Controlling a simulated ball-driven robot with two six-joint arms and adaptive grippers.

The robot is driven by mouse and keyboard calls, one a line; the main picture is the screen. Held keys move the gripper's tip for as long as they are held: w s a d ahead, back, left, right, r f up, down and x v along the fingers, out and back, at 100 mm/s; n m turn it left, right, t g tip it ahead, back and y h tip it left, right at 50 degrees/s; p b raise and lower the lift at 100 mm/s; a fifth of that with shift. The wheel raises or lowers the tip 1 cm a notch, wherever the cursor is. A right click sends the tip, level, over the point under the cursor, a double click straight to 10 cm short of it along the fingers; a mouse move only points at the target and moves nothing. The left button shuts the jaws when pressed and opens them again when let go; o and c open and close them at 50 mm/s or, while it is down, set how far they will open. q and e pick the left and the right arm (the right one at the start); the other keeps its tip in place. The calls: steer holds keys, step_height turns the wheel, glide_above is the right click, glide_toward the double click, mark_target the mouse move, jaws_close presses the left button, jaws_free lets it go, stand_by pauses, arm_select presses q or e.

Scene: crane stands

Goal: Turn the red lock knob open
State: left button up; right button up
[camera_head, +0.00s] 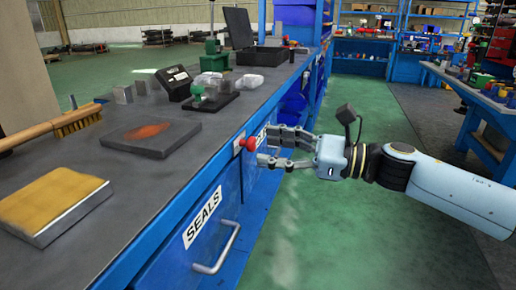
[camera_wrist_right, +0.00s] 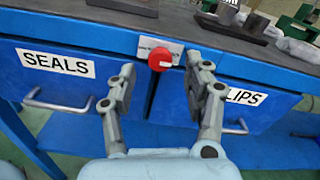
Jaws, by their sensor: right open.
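The red lock knob (camera_head: 249,144) sits on a small pale plate on the front edge of the blue workbench, above the drawers. In the right wrist view the red knob (camera_wrist_right: 159,59) lies just beyond and between the two fingers. My right gripper (camera_head: 269,148) is open, its fingertips close in front of the knob and spread to either side of it. In the wrist view my right gripper (camera_wrist_right: 162,80) holds nothing. I cannot tell whether a fingertip touches the knob. My left gripper is not in view.
Below the knob are blue drawers, one with a SEALS label (camera_head: 203,217) and a metal handle (camera_head: 219,250). The dark benchtop (camera_head: 150,185) holds a brush (camera_head: 77,121), a yellow-topped block (camera_head: 50,203) and a stained plate (camera_head: 149,135). The green floor to the right is clear.

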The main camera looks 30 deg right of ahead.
mark_target(255, 145)
steer(key=shift+x, duration=1.6)
steer(key=shift+c, duration=0.3)
jaws_close()
